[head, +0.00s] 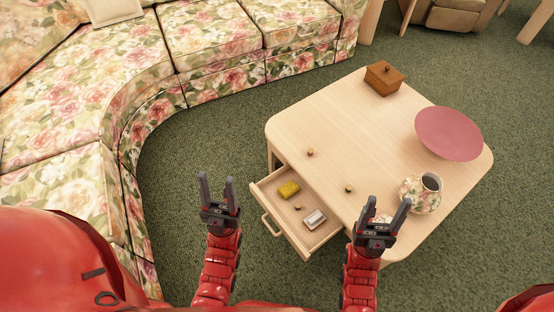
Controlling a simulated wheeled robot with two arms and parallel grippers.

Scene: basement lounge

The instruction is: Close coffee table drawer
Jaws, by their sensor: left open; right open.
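The pale wooden coffee table (350,140) stands right of centre. Its drawer (267,196) is pulled out toward the lower left, with its handle (270,225) on the outer front. In the drawer lie a yellow item (289,189), a pale box-like item (315,219) and a small brown piece. My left gripper (217,182) is open and empty, left of the drawer and apart from the handle in the picture. My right gripper (391,212) is open and appears over the table's near edge, right of the drawer; it partly hides a small patterned item behind it.
On the table are a wooden box (383,78), a pink bowl (448,134), a floral jug (421,194) and two small round pieces. A floral sofa (140,70) curves along the left and back. Green carpet (205,140) is clear between sofa and table.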

